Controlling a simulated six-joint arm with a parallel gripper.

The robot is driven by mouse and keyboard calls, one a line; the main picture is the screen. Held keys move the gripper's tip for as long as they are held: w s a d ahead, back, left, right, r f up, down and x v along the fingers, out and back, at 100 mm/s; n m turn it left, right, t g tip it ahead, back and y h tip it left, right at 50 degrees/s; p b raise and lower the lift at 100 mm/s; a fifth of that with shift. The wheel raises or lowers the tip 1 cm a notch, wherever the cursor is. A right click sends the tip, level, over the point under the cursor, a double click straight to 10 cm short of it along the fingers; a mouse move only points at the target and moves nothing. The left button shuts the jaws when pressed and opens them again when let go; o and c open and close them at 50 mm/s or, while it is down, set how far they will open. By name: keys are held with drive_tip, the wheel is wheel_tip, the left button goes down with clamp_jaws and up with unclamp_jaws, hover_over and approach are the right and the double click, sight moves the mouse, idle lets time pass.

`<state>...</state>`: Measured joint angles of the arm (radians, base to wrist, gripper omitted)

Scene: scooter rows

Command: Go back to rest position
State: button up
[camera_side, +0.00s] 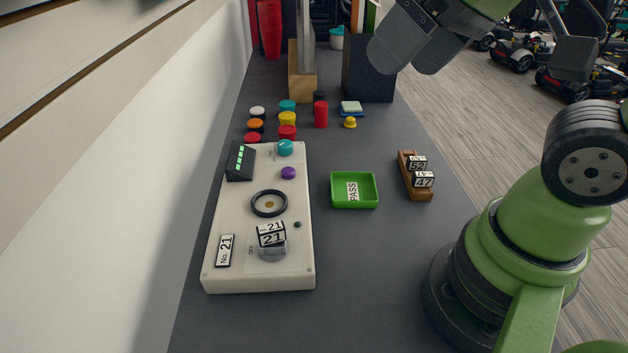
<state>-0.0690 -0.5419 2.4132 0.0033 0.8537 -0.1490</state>
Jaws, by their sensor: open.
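My gripper (408,60) is raised at the top of the side view, near the dark box at the back of the table. Its two grey rounded fingers point down and to the left. They are open, and I see nothing held between them. It is apart from the white panel (228,268), the green tray (355,203) and the wooden rack (409,178).
The panel bears a black ring (269,203), a purple knob (288,173) and a cube marked 21 (271,234). The rack holds cubes marked 52 and 47. Coloured discs and a red cylinder (321,114) stand behind. The table's front is clear; a wall borders the left.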

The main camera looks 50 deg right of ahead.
drive_tip(key=s+m, duration=0.1)
drive_tip(key=s+d+m+t, duration=0.1)
drive_tip(key=s, duration=0.1)
drive_tip(key=shift+r+m, duration=0.2)
drive_tip(key=shift+m, duration=0.1)
